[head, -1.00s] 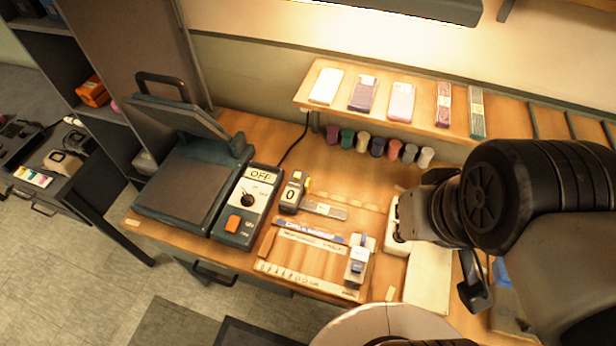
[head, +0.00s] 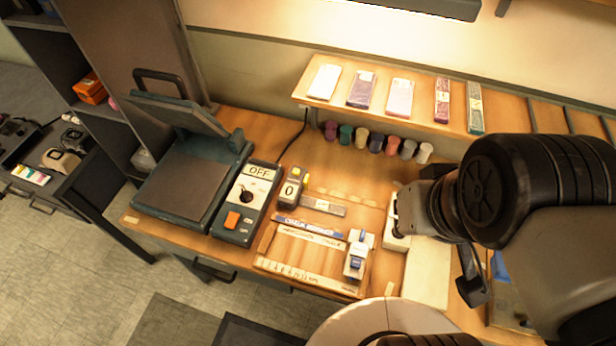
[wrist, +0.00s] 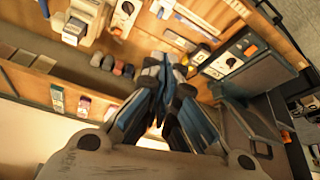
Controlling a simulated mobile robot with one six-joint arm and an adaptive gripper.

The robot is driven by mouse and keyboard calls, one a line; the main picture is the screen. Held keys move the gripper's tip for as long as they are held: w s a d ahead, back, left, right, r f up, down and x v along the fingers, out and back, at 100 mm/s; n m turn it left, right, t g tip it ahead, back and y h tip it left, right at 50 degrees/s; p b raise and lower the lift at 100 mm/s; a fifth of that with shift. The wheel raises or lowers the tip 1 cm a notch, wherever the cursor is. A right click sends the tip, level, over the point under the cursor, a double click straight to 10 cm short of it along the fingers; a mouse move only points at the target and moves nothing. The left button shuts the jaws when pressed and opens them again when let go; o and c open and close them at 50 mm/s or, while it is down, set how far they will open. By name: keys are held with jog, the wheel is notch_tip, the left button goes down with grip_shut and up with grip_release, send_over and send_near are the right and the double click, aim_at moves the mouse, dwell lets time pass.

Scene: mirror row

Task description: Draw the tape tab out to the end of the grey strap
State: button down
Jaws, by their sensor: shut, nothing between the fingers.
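A small dark tape unit (head: 291,188) with a white "0" window stands on the wooden bench. A yellow piece at its top right looks like the tape tab (head: 305,175); no drawn-out tape can be made out. A flat grey strap (head: 324,206) lies just right of the unit. My gripper (wrist: 160,68) is shut and empty in the wrist view, its blue-and-dark fingers together above the bench. In the head view my arm fills the right side, and the fingertips cannot be made out. The gripper is apart from the tape unit and strap.
A press (head: 182,182) and an OFF control box (head: 246,203) stand left of the tape unit. A wooden tray (head: 283,272) with strips lies in front. Several spools (head: 376,143) line the back under a shelf (head: 430,114). A white block (head: 397,232) is beside my arm.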

aim_at(308, 179)
jog(key=c, duration=2.3)
grip_release()
